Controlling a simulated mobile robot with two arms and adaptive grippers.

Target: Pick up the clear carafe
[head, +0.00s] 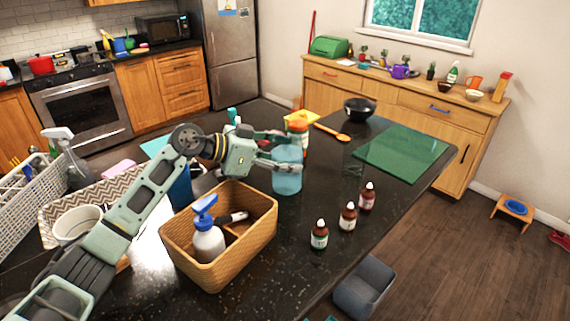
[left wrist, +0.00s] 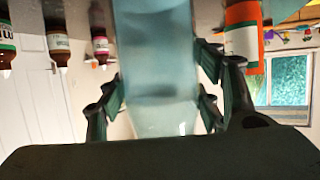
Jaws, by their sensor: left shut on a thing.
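The clear carafe (head: 287,178) looks pale blue and translucent. It is upright at the middle of the dark counter, and I cannot tell whether its base touches the counter. My left gripper (head: 286,155) reaches it from the left and is shut around its upper part. In the left wrist view the carafe (left wrist: 158,65) fills the middle, upside down, between the two fingers of my left gripper (left wrist: 165,105). The gripper hides part of its upper section in the head view. My right gripper is not in view.
An orange-and-white bottle (head: 298,127) stands just behind the carafe; it also shows in the left wrist view (left wrist: 242,40). A wicker basket (head: 262,232) with a pump bottle is in front. Several brown bottles (head: 348,217) stand front right. A green mat (head: 402,153) lies at the right.

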